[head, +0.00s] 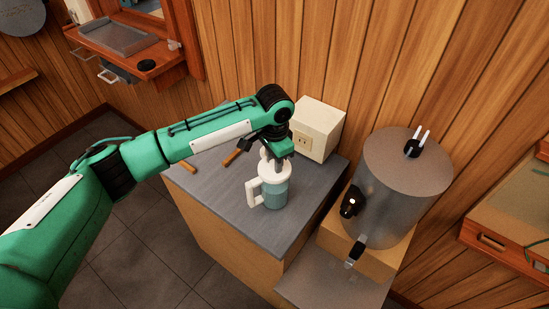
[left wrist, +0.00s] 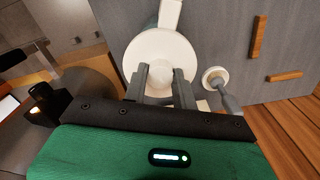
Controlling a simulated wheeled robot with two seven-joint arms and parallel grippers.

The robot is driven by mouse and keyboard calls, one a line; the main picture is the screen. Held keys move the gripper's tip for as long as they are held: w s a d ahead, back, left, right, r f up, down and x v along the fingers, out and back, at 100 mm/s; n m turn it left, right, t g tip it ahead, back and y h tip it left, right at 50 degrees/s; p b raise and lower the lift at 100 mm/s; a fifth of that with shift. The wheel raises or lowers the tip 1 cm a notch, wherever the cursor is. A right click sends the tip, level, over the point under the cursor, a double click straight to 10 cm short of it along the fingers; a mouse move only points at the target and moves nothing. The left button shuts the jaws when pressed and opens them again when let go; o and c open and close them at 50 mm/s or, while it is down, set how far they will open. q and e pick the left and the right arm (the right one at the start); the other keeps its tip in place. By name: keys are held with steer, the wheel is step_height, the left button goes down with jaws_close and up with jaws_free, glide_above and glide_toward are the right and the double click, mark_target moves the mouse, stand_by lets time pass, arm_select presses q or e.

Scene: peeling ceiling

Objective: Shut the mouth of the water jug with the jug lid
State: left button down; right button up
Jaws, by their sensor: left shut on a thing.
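The water jug (head: 274,192) stands upright on the grey counter, with a teal see-through body and a white handle on its left. The white jug lid (left wrist: 158,52) is a round disc at the jug's mouth, with the jug handle (left wrist: 171,14) sticking out beyond it in the left wrist view. My left gripper (head: 278,156) points down over the jug. I cannot tell whether the lid is fully seated or slightly above the rim. My right gripper is not in view.
The grey counter (head: 225,190) also bears a cream box (head: 318,128) behind the jug and brown sticks (head: 236,156) behind the arm. A large metal dispenser (head: 385,205) stands to the right. A white round thing with a grey stem (left wrist: 215,78) is beside the lid.

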arm_select(q)
steer(key=shift+f, duration=0.35)
steer(key=c, duration=1)
jaws_free()
steer(key=shift+c, duration=0.2)
steer(key=shift+r, duration=0.1)
steer(key=shift+r+b, duration=0.3)
steer(key=shift+r, duration=0.05)
step_height(320, 180, up, 17)
steer(key=shift+p, duration=0.45)
